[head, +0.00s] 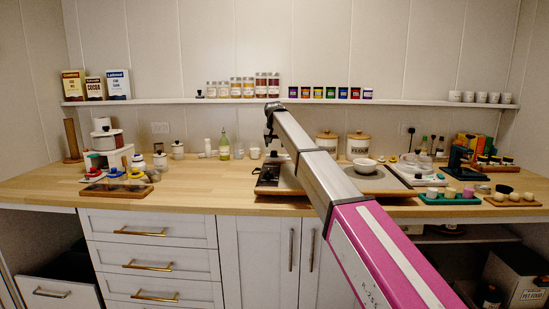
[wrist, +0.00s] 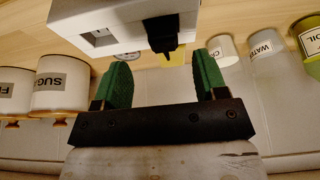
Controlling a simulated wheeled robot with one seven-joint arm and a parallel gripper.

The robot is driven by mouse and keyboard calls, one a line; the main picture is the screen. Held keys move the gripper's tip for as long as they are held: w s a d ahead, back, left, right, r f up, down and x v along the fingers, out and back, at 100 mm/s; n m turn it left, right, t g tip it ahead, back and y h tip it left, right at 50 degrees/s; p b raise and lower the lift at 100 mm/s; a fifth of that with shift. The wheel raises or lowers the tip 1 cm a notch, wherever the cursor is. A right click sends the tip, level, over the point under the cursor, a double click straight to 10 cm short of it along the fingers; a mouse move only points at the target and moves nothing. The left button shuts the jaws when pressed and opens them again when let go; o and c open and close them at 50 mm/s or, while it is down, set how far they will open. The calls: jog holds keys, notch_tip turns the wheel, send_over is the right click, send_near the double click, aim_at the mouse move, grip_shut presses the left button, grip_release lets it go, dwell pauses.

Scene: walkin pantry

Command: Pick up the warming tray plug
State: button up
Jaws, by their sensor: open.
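In the wrist view a black plug-like piece (wrist: 161,34) sits at the front of a white box (wrist: 115,22), which fits the warming tray plug. I cannot tell how far it is seated in the box. My gripper (wrist: 163,70) has two green fingers, open and empty, one to each side below the black piece and apart from it. In the head view my gripper (head: 270,122) is above the back of the counter, near the middle; its fingers are too small there to read. The plug cannot be made out in the head view.
The white box has a dark opening (wrist: 98,37). A sugar canister (wrist: 62,88) is at left and a water bottle (wrist: 268,58) at right. The wooden counter (head: 190,180) has bare room left of the middle.

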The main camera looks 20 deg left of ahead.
aim_at(274, 156)
jog(key=x, duration=0.5)
jog(key=shift+a, duration=0.25)
jog(key=shift+c, duration=0.3)
jog(key=c, duration=1)
jog(key=shift+o, duration=0.2)
